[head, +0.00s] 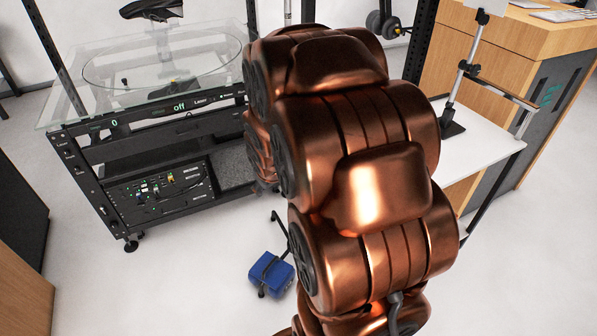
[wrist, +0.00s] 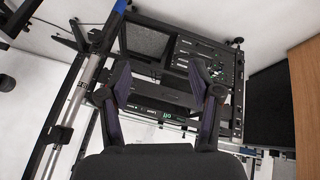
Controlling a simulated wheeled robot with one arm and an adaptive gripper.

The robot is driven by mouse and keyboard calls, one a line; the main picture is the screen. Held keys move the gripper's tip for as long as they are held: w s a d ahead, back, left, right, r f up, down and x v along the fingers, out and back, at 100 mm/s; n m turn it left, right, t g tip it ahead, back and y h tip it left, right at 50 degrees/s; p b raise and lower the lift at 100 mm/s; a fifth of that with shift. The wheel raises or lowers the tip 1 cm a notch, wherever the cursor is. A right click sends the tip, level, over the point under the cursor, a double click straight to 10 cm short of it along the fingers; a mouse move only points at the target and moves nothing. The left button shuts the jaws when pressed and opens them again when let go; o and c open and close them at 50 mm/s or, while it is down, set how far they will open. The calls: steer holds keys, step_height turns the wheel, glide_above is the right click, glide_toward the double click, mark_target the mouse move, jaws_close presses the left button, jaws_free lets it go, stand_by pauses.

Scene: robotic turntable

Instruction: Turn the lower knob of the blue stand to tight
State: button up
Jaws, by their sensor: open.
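In the wrist view, a stand with a silver pole (wrist: 80,107) runs slantwise along the left side. A blue part (wrist: 121,7) shows at its upper end in the picture. Dark fittings sit along the pole, but I cannot tell which is the lower knob. My gripper (wrist: 158,88) is open and empty, with the pole beside its left finger, outside the jaws. In the head view, a blue weight (head: 271,275) lies on the floor by a dark leg. My copper-coloured arm hides the gripper and most of the stand there.
A black turntable rack (head: 150,125) with a glass top (head: 150,75) stands at left; its display reads "off". It also shows behind the gripper in the wrist view (wrist: 150,60). A white table (head: 480,150) and wooden cabinets stand at right.

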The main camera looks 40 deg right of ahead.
steer(key=w+d+f+t+h+b, duration=0.1)
steer(key=w+d+f+t+b, duration=0.15)
steer(key=d+f+t, duration=0.35)
steer(key=w+d+f+m+t+h+b, duration=0.15)
steer(key=d+f+b, duration=0.25)
steer(key=d, duration=0.4)
steer(key=w+d+f+n+t+b, duration=0.1)
steer(key=w+d+f+t+b, duration=0.15)
steer(key=d+f+t, duration=0.35)
steer(key=shift+m+g, duration=0.35)
steer(key=shift+g, duration=0.6)
steer(key=shift+d+r+x, duration=0.15)
steer(key=shift+d+x, duration=0.05)
steer(key=shift+x, duration=1.25)
steer(key=shift+d+r+x, duration=0.1)
steer(key=shift+d+x, duration=0.1)
steer(key=shift+x, duration=1.3)
steer(key=shift+s, duration=0.15)
steer(key=c, duration=1.2)
steer(key=shift+o, duration=0.2)
